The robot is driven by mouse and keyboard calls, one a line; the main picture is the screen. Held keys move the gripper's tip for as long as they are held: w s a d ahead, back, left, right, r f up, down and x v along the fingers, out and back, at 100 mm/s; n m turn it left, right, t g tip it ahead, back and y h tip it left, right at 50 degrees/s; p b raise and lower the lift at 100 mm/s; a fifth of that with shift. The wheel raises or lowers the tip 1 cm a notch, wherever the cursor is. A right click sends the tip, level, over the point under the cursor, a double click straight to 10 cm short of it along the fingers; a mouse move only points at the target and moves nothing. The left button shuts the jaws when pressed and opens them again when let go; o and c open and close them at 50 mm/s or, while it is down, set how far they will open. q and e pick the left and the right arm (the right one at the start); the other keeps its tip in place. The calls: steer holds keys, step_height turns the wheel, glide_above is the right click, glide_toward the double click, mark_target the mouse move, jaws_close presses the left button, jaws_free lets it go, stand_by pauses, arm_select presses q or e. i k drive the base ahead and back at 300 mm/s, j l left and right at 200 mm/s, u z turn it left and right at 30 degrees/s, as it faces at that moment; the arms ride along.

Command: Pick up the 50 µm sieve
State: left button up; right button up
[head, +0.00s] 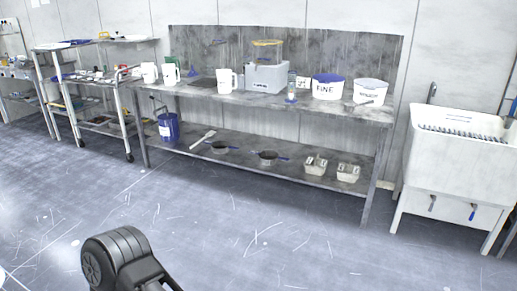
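No label reading 50 µm can be made out, so I cannot tell which thing is the 50 µm sieve. A round, clear piece with a yellow rim (267,44) stands on a grey box (267,78) on the bench top. Two dark, shallow round pieces with blue handles, one at left (220,147) and one at right (268,157), lie on the bench's lower shelf. They are too small to identify. Neither of my grippers shows; only a dark part of my arm is at the bottom left.
A metal bench (210,94) stands against the wall, holding white jugs (226,80), a tub marked FINE (327,88) and another white tub (370,92). A blue container (168,127) is below. A cart (100,92) stands left, a white sink (458,150) right. The floor in front is clear.

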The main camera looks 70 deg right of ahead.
mark_target(266, 157)
steer(key=i+l+z, duration=0.1)
steer(key=l+z, duration=0.15)
steer(key=i+l+z, duration=0.2)
steer(key=l, duration=0.25)
steer(key=i+l+z, duration=0.15)
steer(key=l+z, duration=0.3)
steer(key=i+l+z, duration=0.2)
steer(key=z, duration=0.25)
steer(key=i+l+z, duration=0.3)
steer(key=z, duration=0.15)
steer(key=i+l+z, duration=0.25)
steer(key=z, duration=0.25)
steer(key=i+l, duration=0.1)
steer(key=i, duration=0.75)
steer(key=i+l, duration=0.1)
steer(key=i, duration=0.8)
steer(key=i+l+u, duration=0.2)
steer(key=i+u, duration=0.15)
steer(key=i, duration=0.15)
steer(key=i+l+u, duration=0.35)
steer(key=i, duration=0.15)
